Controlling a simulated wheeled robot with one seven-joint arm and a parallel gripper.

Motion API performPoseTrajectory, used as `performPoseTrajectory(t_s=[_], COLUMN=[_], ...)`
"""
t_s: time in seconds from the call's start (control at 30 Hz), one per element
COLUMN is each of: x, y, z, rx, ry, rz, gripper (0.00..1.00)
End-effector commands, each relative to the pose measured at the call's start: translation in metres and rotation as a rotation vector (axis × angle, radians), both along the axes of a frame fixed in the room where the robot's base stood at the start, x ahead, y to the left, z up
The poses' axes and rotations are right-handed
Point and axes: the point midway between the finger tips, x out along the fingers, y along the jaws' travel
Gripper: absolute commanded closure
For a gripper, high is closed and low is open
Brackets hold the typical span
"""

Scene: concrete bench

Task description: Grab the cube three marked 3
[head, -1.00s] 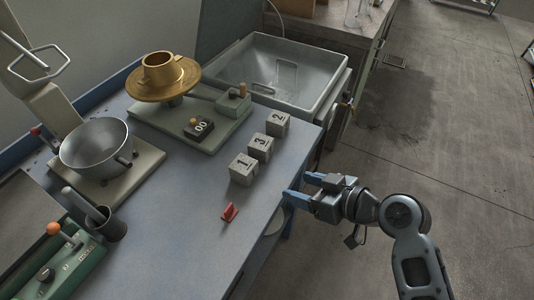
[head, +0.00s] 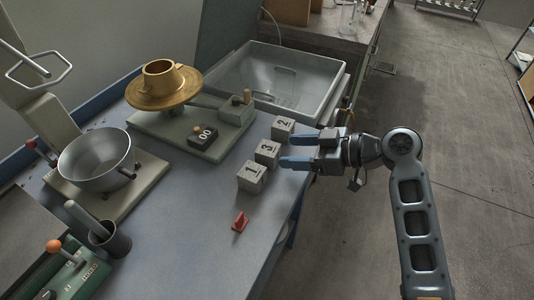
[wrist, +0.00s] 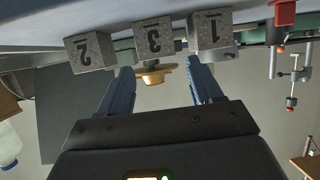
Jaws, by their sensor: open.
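The grey cube marked 3 (head: 267,153) sits on the blue bench top between the cube marked 1 (head: 252,177) and the cube marked 2 (head: 283,129). My gripper (head: 298,150) is open and empty, just right of the cube marked 3, with its fingers pointing left at the row. In the wrist view the cube marked 3 (wrist: 154,38) appears upside down, ahead of and roughly between the two blue fingers (wrist: 160,88). The cube marked 2 (wrist: 90,51) is left of it there, and the cube marked 1 (wrist: 210,32) right of it.
A red piece (head: 240,221) lies in front of the cubes. A metal bowl (head: 95,158) is at left, a grey basin (head: 275,78) at the back.

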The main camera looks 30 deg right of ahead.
Motion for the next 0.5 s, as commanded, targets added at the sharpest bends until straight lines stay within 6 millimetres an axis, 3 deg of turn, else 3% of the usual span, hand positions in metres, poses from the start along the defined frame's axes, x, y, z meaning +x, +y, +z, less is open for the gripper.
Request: performPoseTrajectory(t_s=[0.5], x=[0.043], y=[0.033], z=[-0.016], rx=[-0.001], ry=[0.001], rz=[-0.001], gripper=[0.35])
